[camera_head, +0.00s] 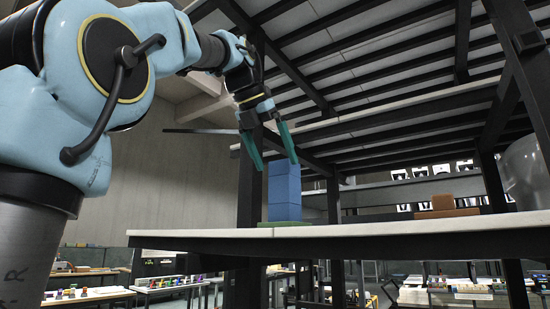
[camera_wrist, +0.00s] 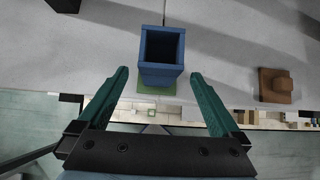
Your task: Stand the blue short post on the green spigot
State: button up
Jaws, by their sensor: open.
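The blue short post (camera_head: 284,190) stands upright on the green spigot's base (camera_head: 290,223) near the front edge of the shelf. In the wrist view the post (camera_wrist: 162,72) shows an open, hollow top, and a strip of the green base (camera_wrist: 158,90) shows at its near side. The spigot's upper part is hidden by the post. My gripper (camera_head: 276,164) is open, its teal fingers tilted down at the top of the post. In the wrist view my gripper (camera_wrist: 159,75) has a finger on each side of the post, with gaps between.
A brown stepped block (camera_head: 447,207) sits on the pale shelf (camera_head: 400,234) to the right; it also shows in the wrist view (camera_wrist: 275,85). A slatted upper deck (camera_head: 380,80) on dark uprights hangs over the shelf. The shelf between post and brown block is clear.

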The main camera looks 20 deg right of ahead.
jog(key=shift+p+v, duration=0.6)
jog(key=shift+v, duration=0.55)
